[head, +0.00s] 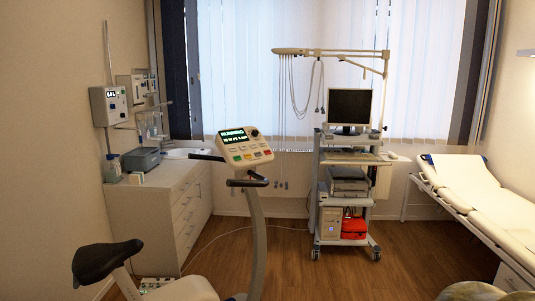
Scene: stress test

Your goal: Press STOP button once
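An exercise bike stands in the middle foreground of the head view, with a tilted console (245,147) on top of its post. The console's lit display (234,136) reads RUNNING, with a smaller line of figures below it. A row of several small coloured buttons (251,155) lies along the lower part of the console. Their labels are too small to read, so I cannot tell which one is STOP. A dark round knob (254,133) sits right of the display. My gripper is not in view.
The bike's black saddle (107,262) and handlebars (247,182) surround the console's near side. A white drawer cabinet (165,200) stands left. A wheeled cart (333,155) with a monitor stands behind right, and an examination couch (480,200) at the right. Wooden floor (330,275) is open between.

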